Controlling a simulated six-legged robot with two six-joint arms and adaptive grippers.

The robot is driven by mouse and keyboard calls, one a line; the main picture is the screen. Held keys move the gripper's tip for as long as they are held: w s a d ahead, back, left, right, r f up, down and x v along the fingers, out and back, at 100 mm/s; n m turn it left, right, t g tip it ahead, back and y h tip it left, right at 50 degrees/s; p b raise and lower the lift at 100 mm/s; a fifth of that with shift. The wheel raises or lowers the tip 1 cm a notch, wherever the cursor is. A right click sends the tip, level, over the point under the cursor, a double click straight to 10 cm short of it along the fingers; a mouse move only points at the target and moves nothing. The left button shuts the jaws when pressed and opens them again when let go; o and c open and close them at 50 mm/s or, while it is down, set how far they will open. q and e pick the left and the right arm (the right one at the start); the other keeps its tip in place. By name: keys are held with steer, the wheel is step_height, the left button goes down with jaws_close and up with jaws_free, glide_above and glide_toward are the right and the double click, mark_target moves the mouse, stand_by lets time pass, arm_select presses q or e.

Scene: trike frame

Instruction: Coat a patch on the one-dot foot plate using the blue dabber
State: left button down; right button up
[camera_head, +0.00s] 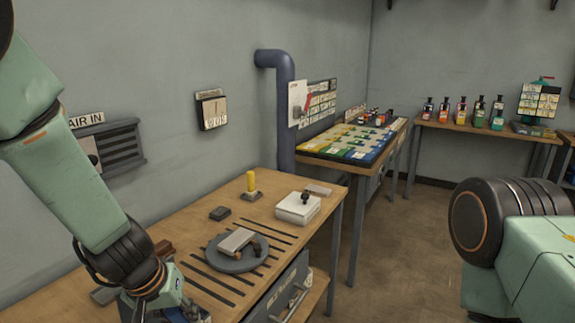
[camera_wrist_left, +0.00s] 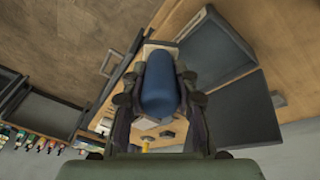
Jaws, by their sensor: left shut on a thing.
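My left gripper (camera_wrist_left: 157,88) is shut on a blue rounded cylinder, the blue dabber (camera_wrist_left: 160,80), which sits between its fingers in the left wrist view. In the head view the left gripper (camera_head: 165,303) is low at the left, over the front of the wooden bench, and its fingertips are cut off by the frame's edge. A grey flat plate (camera_head: 237,242) lies on a dark round turntable (camera_head: 236,262) right of the gripper; no dots can be made out on it. My right arm shows at the right edge, but its gripper is out of view.
The bench (camera_head: 290,235) also bears a yellow-topped post (camera_head: 251,181), a small dark block (camera_head: 220,213) and a white box with a black knob (camera_head: 298,207). A colourful sorting table (camera_head: 350,146) and a shelf of bottles (camera_head: 463,109) stand farther back.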

arm_select(q)
steer(key=shift+m, duration=0.7)
steer(key=shift+s+d+r+b, duration=0.1)
steer(key=shift+s+d+b, duration=0.3)
steer(key=shift+s, duration=0.5)
steer(key=shift+s+d+r+b, duration=0.1)
steer(key=shift+s+d+b, duration=0.1)
steer(key=shift+s+b, duration=0.55)
steer(key=shift+s+d+b, duration=0.3)
steer(key=shift+s+b, duration=0.1)
steer(key=shift+s, duration=0.6)
